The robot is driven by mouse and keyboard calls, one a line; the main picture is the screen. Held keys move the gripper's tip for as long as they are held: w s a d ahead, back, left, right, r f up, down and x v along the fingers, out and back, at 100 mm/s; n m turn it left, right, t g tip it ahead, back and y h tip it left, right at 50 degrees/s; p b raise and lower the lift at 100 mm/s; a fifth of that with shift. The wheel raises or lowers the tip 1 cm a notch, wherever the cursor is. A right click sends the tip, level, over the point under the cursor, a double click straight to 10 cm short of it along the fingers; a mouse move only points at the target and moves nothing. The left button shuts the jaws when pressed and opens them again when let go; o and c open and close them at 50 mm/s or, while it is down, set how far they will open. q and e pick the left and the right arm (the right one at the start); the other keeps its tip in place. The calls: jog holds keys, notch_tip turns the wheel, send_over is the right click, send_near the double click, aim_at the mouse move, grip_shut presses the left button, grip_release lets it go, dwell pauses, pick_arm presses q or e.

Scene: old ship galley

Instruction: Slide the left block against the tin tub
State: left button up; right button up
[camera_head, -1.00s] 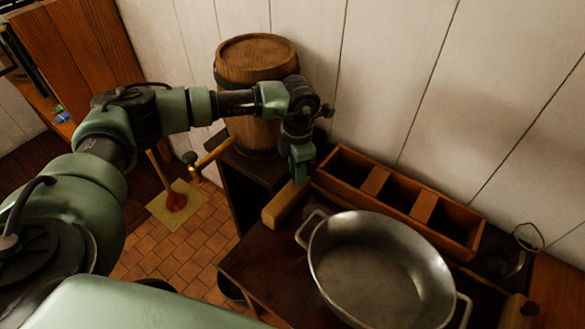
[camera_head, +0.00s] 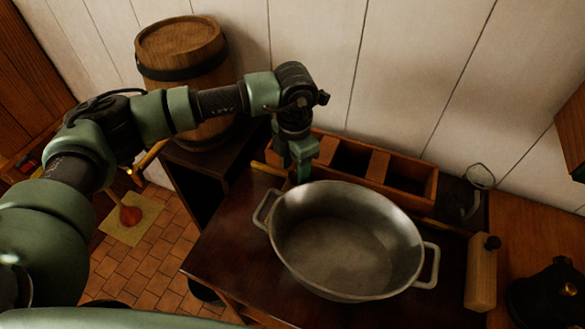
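The grey metal tin tub (camera_head: 345,250) stands on the dark tabletop, with one handle at each end. My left gripper (camera_head: 303,172) points down just behind the tub's back-left rim, in front of the partitioned wooden box. Its fingertips are partly hidden, so I cannot tell whether it is open or shut. The left block is not clearly visible now; the gripper or the tub may hide it. A thin yellow strip shows just left of the gripper, but I cannot tell what it belongs to. Another wooden block (camera_head: 481,272) stands right of the tub, apart from it. My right gripper is not in view.
The partitioned wooden box (camera_head: 412,190) lies along the wall behind the tub. A barrel (camera_head: 186,75) stands back left. A glass-like item (camera_head: 472,190) is at the right back. A dark kettle-like object (camera_head: 548,290) is at far right. The table's front left (camera_head: 235,245) is clear.

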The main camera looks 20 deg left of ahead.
pick_arm(q)
jog(key=shift+f, duration=0.1)
notch_tip(320, 180, up, 7)
jog(key=shift+f+b, duration=0.15)
jog(key=shift+b, duration=0.95)
jog(key=shift+r, duration=0.6)
